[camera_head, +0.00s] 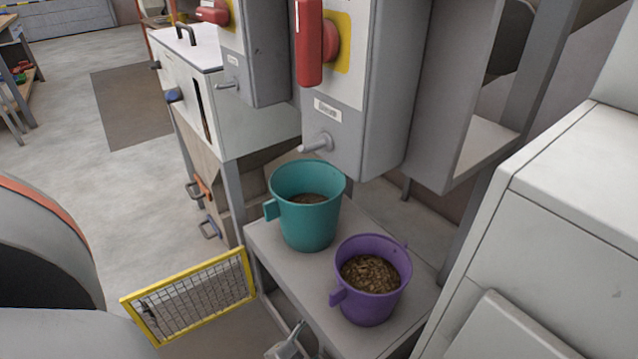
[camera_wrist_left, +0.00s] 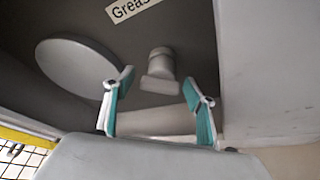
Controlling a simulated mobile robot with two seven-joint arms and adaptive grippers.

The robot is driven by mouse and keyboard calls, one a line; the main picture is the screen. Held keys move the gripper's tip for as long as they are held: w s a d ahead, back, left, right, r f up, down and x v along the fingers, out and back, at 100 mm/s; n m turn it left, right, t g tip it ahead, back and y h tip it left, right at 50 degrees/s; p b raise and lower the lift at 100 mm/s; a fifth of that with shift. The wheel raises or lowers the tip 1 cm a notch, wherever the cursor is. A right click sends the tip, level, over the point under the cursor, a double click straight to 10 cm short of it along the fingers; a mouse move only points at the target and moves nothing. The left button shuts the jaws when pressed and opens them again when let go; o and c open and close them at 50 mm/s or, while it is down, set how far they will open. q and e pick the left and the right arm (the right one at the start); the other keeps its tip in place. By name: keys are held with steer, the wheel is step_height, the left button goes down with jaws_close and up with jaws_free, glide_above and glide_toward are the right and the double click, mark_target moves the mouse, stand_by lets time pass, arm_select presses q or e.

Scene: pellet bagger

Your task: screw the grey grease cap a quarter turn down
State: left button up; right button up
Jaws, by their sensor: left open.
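In the left wrist view, the grey grease cap (camera_wrist_left: 160,66) sticks out from a dark grey panel (camera_wrist_left: 205,50), below a white label (camera_wrist_left: 132,7) that begins "Greas". My left gripper (camera_wrist_left: 157,86) is open, with teal pads on both fingers. The cap shows in the gap between the fingertips, with free space on each side of it. I cannot tell how deep it sits between them. Nothing is held. The cap cannot be made out in the head view, and my left gripper is not clearly visible there. My right gripper is in neither view.
A large grey disc (camera_wrist_left: 78,66) lies left of the cap, close to the left finger. A yellow-framed mesh guard (camera_head: 190,298) stands open beside the bench (camera_head: 272,238). A teal bucket (camera_head: 303,230) and a purple bucket (camera_head: 368,306), both holding brown pellets, stand on the bench.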

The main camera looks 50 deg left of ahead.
arm_select(q)
steer(key=c, duration=1.1)
steer(key=shift+c, duration=0.2)
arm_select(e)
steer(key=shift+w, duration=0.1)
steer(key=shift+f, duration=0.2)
arm_select(q)
steer(key=shift+s+f+m+y+b, duration=0.15)
steer(key=shift+m+y+b, duration=0.15)
steer(key=shift+m+b, duration=0.15)
steer(key=shift+m+y, duration=0.3)
steer(key=shift+m, duration=0.15)
steer(key=shift+m+t+y, duration=0.3)
steer(key=shift+m+t, duration=0.2)
steer(key=shift+m, duration=0.4)
steer(key=shift+m+y, duration=0.4)
steer(key=shift+m, duration=0.3)
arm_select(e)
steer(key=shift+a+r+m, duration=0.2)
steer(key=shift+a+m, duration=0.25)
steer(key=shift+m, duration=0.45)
arm_select(q)
steer(key=shift+t, duration=0.3)
